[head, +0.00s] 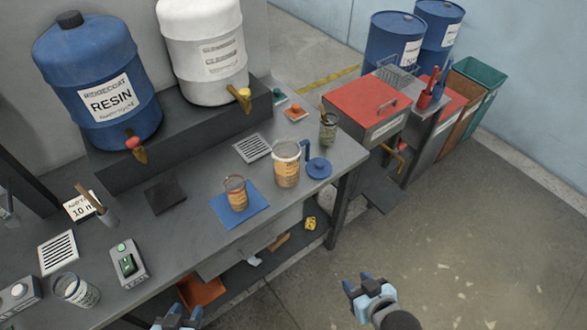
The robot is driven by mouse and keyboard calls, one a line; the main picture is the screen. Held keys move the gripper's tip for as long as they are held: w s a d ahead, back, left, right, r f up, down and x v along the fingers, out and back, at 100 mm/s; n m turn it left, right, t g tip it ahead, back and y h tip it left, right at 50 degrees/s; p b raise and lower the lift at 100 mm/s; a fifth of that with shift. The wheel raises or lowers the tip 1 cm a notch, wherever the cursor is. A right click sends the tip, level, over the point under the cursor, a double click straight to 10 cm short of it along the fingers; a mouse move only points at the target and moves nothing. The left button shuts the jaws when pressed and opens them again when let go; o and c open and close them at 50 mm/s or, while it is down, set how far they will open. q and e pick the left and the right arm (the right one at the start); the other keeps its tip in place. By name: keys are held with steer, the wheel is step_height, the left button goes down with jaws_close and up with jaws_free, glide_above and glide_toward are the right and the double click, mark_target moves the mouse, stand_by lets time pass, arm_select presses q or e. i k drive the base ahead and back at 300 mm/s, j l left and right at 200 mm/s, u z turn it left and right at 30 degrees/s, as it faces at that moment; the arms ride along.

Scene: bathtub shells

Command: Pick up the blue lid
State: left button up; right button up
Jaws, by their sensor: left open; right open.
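The blue lid (319,168) is round with a small knob on top. My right gripper (364,284) is open and empty, low in front of the bench and over the floor, well apart from the lid. My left gripper (180,314) is open at the bottom edge, by the bench's front, and is partly cut off by the frame.
A dark cup (328,128) with sticks stands behind the lid. Blue resin (70,95) and white (200,70) drums stand on a raised shelf behind. The floor at right is clear.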

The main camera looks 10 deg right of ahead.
mark_target(318, 168)
steer(key=l+u, duration=0.1)
steer(key=u, duration=0.85)
steer(key=l+u, duration=0.15)
steer(key=u, duration=0.3)
steer(key=k+l, duration=0.1)
steer(key=l, duration=0.6)
steer(key=k+l, duration=0.15)
steer(key=l, duration=0.25)
